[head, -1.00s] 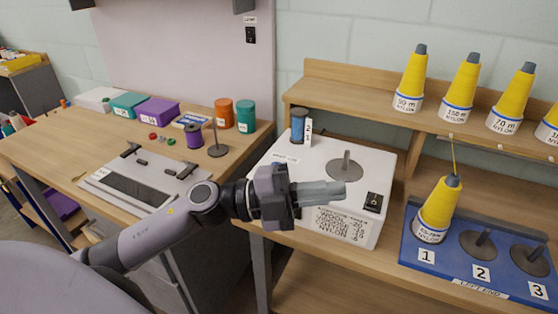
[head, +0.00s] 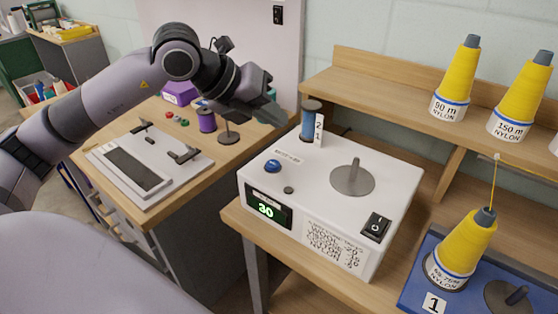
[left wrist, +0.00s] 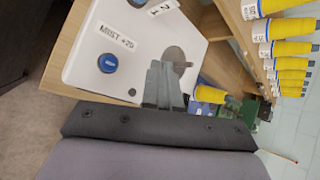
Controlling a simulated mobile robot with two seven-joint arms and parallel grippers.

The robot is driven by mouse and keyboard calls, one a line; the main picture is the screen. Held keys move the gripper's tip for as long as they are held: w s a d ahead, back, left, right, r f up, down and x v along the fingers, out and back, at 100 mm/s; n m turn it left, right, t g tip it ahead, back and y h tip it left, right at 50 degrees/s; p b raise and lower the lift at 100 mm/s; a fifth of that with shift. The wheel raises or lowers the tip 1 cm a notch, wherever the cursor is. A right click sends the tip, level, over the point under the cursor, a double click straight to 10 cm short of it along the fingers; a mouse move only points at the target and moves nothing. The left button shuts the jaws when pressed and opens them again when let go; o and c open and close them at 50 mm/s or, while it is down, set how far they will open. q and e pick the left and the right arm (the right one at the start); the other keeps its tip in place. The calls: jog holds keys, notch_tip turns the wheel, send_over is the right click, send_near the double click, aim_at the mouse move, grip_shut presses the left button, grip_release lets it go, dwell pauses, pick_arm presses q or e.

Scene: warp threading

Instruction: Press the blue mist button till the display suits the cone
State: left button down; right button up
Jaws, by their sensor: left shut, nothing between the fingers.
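In the left wrist view the button (left wrist: 108,63) sits beside a "MIST +20" label. The green display (head: 267,209) on the box's front reads 30. A label card (head: 336,244) beside it lists fibre names with numbers, too small to read surely, nylon among them. The yellow nylon cone (head: 465,246) stands at post 1 of the blue rack. My left gripper (head: 282,118) is shut and empty, above and behind the button, apart from it. My right gripper is out of view.
A blue spool (head: 311,121) stands at the box's back corner. A grey post on a disc (head: 353,178) and a black rocker switch (head: 375,226) are on the box top. More yellow cones (head: 457,80) stand on the shelf.

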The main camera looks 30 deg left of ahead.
pick_arm(q)
jog(key=shift+w+a+r+n+t+y, duration=0.15)
jog(key=shift+a+r+y, duration=0.15)
jog(key=shift+a, duration=0.2)
jog(key=shift+w+a+r+n+t+y, duration=0.15)
jog(key=shift+a+y, duration=0.15)
jog(key=shift+a, duration=0.15)
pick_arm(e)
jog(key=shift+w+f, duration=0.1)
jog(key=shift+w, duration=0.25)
pick_arm(q)
jog(key=shift+f, duration=0.1)
jog(key=b, duration=0.6)
send_over(268, 165)
notch_tip(268, 165, down, 8)
jog(key=shift+f, duration=0.2)
jog(key=shift+f+b, duration=0.15)
jog(key=shift+b, duration=0.3)
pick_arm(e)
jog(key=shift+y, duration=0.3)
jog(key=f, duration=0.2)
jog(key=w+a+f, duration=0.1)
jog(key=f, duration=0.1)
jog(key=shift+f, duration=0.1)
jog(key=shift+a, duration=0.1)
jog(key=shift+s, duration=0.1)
